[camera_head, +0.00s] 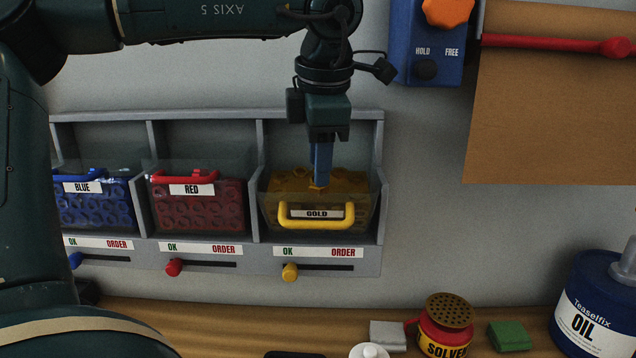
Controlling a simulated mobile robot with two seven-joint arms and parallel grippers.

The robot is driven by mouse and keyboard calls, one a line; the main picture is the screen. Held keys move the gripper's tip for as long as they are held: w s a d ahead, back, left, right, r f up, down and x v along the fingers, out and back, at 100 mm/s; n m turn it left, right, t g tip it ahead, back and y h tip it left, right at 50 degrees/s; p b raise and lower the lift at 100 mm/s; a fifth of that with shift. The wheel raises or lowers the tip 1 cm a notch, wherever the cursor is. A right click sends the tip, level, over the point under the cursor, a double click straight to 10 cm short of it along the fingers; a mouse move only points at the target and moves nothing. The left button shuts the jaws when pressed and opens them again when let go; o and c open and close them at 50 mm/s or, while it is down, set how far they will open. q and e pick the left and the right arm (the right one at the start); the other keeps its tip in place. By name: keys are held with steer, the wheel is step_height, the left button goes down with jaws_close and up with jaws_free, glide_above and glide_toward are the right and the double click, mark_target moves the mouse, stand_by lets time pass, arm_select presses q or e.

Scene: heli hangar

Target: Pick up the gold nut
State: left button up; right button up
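The gold nuts (345,182) fill the clear-fronted bin labelled GOLD (360,212), which has a yellow handle, at the right end of the grey wall rack. My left gripper (319,184) points straight down into the open top of this bin. Its blue fingers look close together, and their tips are at the top of the pile, at a gold nut (317,188). I cannot tell whether the fingers grip this nut or only touch it. My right gripper is not in view.
Bins of blue nuts (90,212) and red nuts (198,212) sit to the left, with OK/ORDER sliders below. A blue HOLD/FREE box (432,50) is at upper right. A solver can (446,328), green block (509,336) and oil container (597,305) stand on the wooden bench.

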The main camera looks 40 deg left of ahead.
arm_select(q)
steer(key=shift+x, duration=1.45)
steer(key=shift+c, duration=0.5)
steer(key=c, duration=0.6)
steer(key=shift+r, duration=0.15)
